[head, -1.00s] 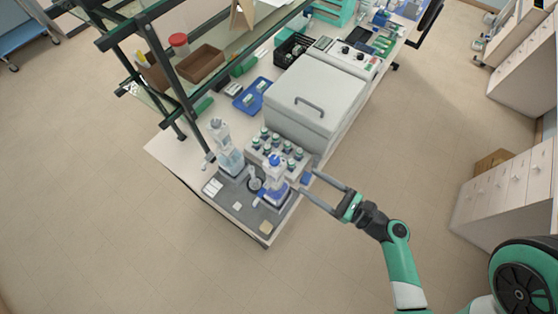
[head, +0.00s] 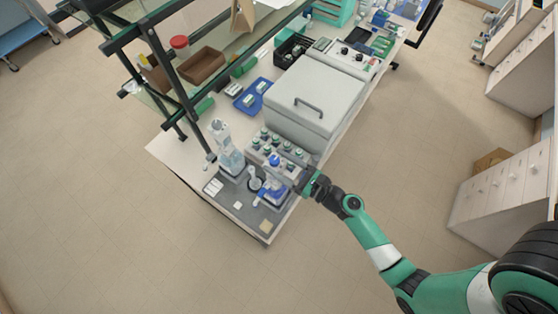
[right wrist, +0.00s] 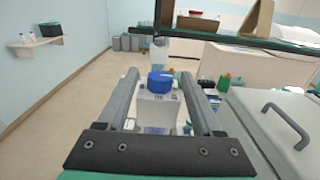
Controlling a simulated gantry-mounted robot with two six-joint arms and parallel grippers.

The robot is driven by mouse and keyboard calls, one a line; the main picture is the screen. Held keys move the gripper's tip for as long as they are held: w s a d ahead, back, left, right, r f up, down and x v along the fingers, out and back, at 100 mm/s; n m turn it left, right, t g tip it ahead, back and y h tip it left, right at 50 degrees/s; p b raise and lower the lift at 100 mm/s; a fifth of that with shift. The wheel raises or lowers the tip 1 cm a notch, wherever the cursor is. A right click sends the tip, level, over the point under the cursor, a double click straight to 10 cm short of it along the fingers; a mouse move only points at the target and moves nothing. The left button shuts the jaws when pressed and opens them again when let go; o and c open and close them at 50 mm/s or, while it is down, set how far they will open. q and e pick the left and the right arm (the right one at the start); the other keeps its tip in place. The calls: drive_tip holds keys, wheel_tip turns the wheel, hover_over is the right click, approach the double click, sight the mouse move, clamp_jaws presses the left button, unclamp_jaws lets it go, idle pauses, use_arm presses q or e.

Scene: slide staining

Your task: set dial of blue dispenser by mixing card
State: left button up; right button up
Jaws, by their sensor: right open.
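The blue dispenser (head: 270,194) stands on the grey mat at the near end of the bench, with a blue dial (head: 275,160) on top. In the right wrist view the blue dial (right wrist: 159,82) sits on a pale block-shaped head, between my finger lines. My right gripper (head: 288,170) is open, its fingers reaching in from the right around the dispenser's head. I cannot tell whether the fingers touch it. A small white card (head: 237,205) lies on the mat; its print is too small to read. My left gripper is not in view.
A clear dispenser bottle (head: 228,153) stands to the left. A rack of several capped bottles (head: 285,142) is just behind. The grey lidded machine (head: 315,100) stands beyond it. Glass shelving (head: 180,85) rises at the left. Floor right of the bench is free.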

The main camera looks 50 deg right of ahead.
clamp_jaws()
